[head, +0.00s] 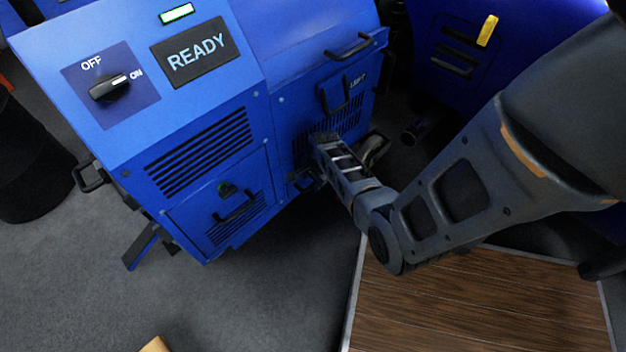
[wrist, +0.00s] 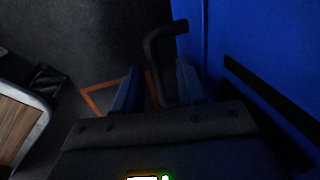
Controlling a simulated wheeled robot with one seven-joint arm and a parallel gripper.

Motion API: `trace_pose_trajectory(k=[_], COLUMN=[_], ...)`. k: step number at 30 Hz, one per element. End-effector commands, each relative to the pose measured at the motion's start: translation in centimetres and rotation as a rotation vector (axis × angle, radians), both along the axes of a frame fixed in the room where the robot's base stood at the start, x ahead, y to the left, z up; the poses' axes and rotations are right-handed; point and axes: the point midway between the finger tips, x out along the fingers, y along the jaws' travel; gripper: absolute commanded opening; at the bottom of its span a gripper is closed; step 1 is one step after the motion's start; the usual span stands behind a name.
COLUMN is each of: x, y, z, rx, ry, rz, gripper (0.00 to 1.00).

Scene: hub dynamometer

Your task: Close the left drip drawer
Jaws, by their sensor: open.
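The blue dynamometer cabinet (head: 215,110) stands at the left and centre of the head view. A bent black handle (wrist: 163,55) shows between and beyond the fingers, beside a blue panel (wrist: 245,50). I cannot tell whether the fingers touch it. The drip drawer's outline and how far it stands out are not clear behind my gripper.
A wooden-topped platform (head: 480,305) lies at lower right. The cabinet front has an ON/OFF knob (head: 108,88), a READY panel (head: 195,52) and a lower panel with a black handle (head: 236,207). A black bin (head: 30,165) stands left. Grey floor is clear at bottom centre.

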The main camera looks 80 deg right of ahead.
Motion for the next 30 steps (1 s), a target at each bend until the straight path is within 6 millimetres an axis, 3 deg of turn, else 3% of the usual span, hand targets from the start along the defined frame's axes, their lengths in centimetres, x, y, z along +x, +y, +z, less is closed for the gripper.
trace_pose_trajectory(k=[15, 30], x=[-1.1, -1.3], y=[0.7, 0.8], z=[6.8, 7.6], rx=[-0.001, 0.0], ry=[0.001, 0.0], rz=[0.001, 0.0], gripper=[0.4, 0.4])
